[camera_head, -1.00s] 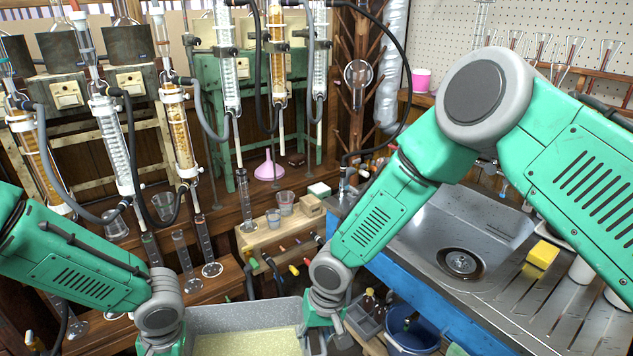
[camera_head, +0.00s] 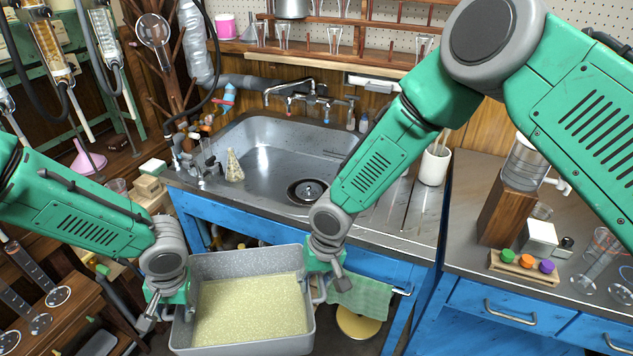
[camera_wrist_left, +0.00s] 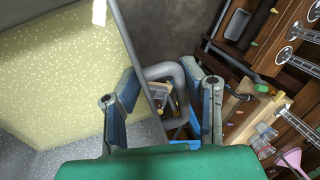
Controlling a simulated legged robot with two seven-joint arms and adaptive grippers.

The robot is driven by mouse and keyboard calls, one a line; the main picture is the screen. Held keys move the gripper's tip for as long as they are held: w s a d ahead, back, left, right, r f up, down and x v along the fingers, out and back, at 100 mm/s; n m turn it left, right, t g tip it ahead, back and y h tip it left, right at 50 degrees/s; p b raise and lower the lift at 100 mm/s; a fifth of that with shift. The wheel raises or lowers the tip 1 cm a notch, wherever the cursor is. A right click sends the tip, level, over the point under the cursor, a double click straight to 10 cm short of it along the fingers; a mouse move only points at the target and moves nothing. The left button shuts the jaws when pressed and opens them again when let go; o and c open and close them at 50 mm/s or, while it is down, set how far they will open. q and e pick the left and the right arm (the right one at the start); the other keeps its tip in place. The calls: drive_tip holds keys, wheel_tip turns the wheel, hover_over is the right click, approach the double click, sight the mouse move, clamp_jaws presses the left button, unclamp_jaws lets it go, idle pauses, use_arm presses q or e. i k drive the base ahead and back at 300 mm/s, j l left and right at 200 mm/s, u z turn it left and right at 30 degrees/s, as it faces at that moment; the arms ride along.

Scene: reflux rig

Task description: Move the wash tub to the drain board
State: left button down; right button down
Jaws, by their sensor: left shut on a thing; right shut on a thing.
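The wash tub (camera_head: 181,332) is a grey speckled rectangular tub holding pale yellow, bubbly liquid. It hangs level in front of the blue sink unit, below the counter height. My left gripper (camera_head: 152,312) is shut on the tub's left handle; the left wrist view shows the grey handle (camera_wrist_left: 165,72) between the fingers. My right gripper (camera_head: 330,284) is shut at the tub's right side, its handle mostly hidden by the hand. The drain board (camera_head: 402,212) is the ridged steel surface right of the sink basin, partly hidden by my right arm.
A white cup (camera_head: 433,166) stands at the drain board's back right. A green towel (camera_head: 360,297) hangs on the front rail. A counter with colored-capped vials (camera_head: 526,263) lies to the right.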

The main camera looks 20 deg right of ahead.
sight(388, 208)
drive_tip(key=z, duration=1)
